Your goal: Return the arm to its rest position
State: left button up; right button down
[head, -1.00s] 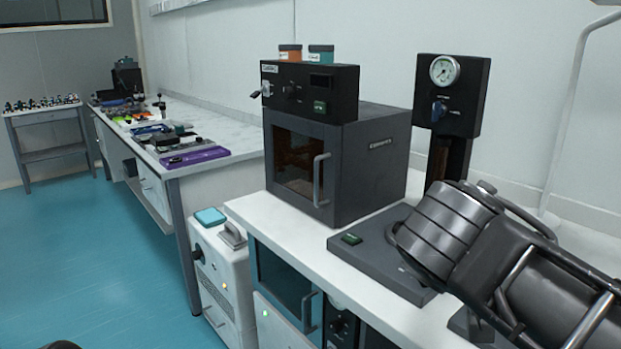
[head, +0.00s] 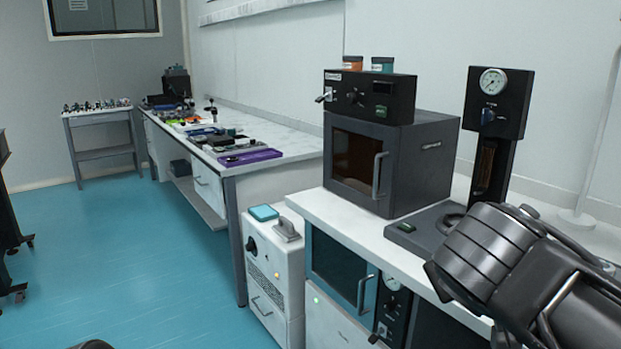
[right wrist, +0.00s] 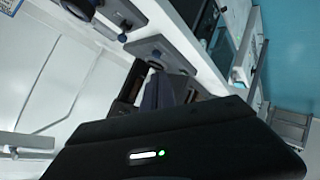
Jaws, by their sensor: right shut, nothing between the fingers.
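My right arm (head: 525,270) shows at the lower right of the head view, bent in front of the near bench. Its fingertips cannot be made out there. In the right wrist view the dark hand housing with a small green light fills the bottom. The grey fingers of my right gripper (right wrist: 165,90) show just above it, close together and with nothing held. My left gripper is in neither view.
The near white bench (head: 335,215) carries a dark oven (head: 425,165) and a gauge stand (head: 497,90), close to my right arm. A white cabinet (head: 268,325) stands beside it. A long table (head: 295,152) lies beyond. Blue floor (head: 140,270) is open on the left.

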jog(key=w+a+f+n+y, duration=0.3)
jog(key=w+a+f+y, duration=0.4)
jog(key=a+f, duration=0.55)
jog(key=a+f+m+g+y, duration=0.2)
jog(key=f, duration=1.1)
jog(key=a+f+m+g+y, duration=0.1)
jog(key=a+f+y, duration=0.15)
jog(key=f, duration=1.05)
jog(key=s+d+f+m+g+h, duration=0.2)
jog(key=s+f+m+g, duration=0.4)
jog(key=s+f, duration=1.8)
notch_tip(320, 180, up, 16)
jog(key=n+p, duration=0.1)
jog(key=p, duration=1.6)
jog(key=shift+g, duration=0.3)
jog(key=shift+a, duration=0.1)
